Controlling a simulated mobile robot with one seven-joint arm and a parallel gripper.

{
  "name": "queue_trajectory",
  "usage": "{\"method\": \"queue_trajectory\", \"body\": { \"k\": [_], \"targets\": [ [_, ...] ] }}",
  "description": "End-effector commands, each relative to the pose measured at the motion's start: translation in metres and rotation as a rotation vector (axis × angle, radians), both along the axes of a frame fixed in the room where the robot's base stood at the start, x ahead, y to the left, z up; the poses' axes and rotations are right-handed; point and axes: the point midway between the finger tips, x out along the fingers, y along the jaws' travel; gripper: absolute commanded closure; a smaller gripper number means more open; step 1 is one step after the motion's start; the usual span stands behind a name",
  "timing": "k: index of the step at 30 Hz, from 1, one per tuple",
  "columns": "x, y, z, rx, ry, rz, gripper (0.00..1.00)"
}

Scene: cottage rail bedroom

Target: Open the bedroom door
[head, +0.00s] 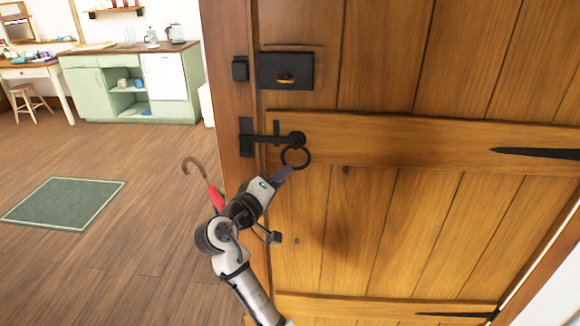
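The bedroom door (385,225) is made of upright wooden planks and fills the right side of the head view. Its black latch bar (265,139) reaches left into a keeper (246,137) on the wooden frame, and the door looks shut. A black ring handle (308,158) hangs at the bar's right end. A black lock box (286,70) sits above it. My gripper (284,174) comes up from below, its dark fingertips at the ring's lower left edge. I cannot tell whether they touch the ring, or how wide they are apart.
Left of the frame, a red umbrella (215,197) with a curved brown handle shows partly behind my arm. A green rug (65,203) lies on open wooden floor. Green cabinets (90,92), a desk (38,70) and a stool (28,95) stand farther back.

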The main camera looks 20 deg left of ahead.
Motion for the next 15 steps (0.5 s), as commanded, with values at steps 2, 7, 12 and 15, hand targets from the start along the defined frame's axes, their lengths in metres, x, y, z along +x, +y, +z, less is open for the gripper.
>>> {"method": "queue_trajectory", "body": {
  "k": [2,7,12,15],
  "targets": [
    [0.015,-0.004,0.002,-0.002,0.0,-0.002,0.66],
    [0.037,-0.007,0.001,-0.002,0.0,0.0,0.66],
    [0.045,-0.009,0.0,0.0,0.0,0.001,0.66],
    [0.046,-0.009,0.0,0.0,0.0,0.001,0.66]
  ]
}}
